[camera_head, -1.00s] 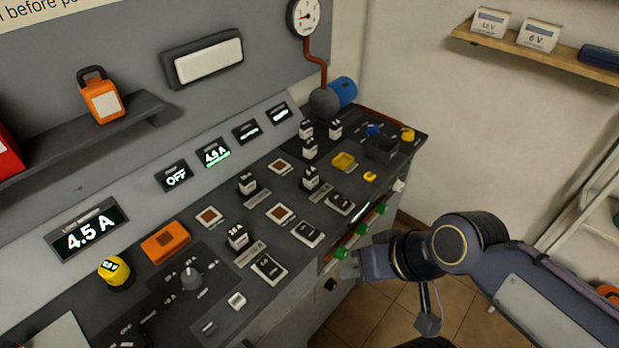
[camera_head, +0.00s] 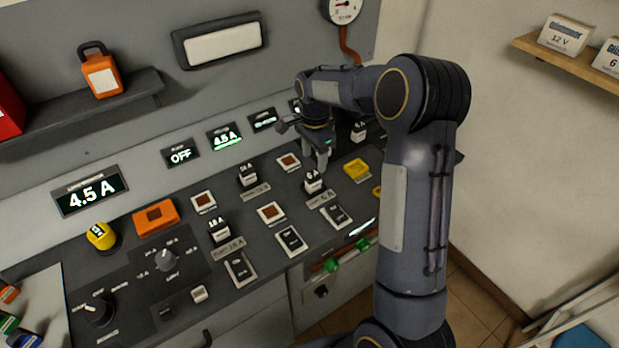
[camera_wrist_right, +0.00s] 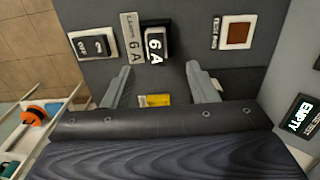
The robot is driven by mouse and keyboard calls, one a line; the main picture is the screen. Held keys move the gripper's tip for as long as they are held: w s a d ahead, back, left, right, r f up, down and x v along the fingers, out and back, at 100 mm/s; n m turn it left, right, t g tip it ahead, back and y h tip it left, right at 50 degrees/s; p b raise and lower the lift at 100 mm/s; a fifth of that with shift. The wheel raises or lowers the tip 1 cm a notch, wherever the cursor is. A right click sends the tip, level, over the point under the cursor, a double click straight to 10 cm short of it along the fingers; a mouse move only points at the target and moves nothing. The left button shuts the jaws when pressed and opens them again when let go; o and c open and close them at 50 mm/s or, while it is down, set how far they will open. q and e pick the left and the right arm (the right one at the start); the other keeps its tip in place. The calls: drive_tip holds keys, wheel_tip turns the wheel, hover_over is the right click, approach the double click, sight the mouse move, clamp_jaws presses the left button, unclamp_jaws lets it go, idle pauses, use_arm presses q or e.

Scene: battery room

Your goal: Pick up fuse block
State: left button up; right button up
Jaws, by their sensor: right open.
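Several white-and-black fuse blocks stand upright on the sloped grey panel. The 6 A fuse block (camera_head: 313,181) is right of centre; another fuse block (camera_head: 248,176) and the 16 A fuse block (camera_head: 219,230) are to its left. One more (camera_head: 359,131) shows behind my arm. My right gripper (camera_head: 318,161) is open, above and just behind the 6 A block. In the right wrist view, the 6 A block (camera_wrist_right: 155,46) lies beyond the open fingertips of my right gripper (camera_wrist_right: 161,72), apart from them. My left gripper is not in view.
Brown-centred square fittings (camera_head: 271,213) and rocker switches (camera_head: 291,240) surround the blocks. A yellow tray (camera_head: 356,168) is right of the 6 A block. Displays (camera_head: 224,138) line the back. My right arm covers the panel's right end.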

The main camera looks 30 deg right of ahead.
sight(313, 174)
drive_tip(key=f, duration=0.2)
drive_tip(key=f+p, duration=0.1)
drive_tip(key=f, duration=0.1)
drive_tip(key=f+p, duration=0.1)
drive_tip(key=f, duration=0.1)
drive_tip(key=shift+s+a+f, duration=0.2)
drive_tip(key=shift+s+a, duration=0.05)
drive_tip(key=shift+a, duration=0.05)
drive_tip(key=shift+f, duration=0.6)
drive_tip(key=c, duration=1.1)
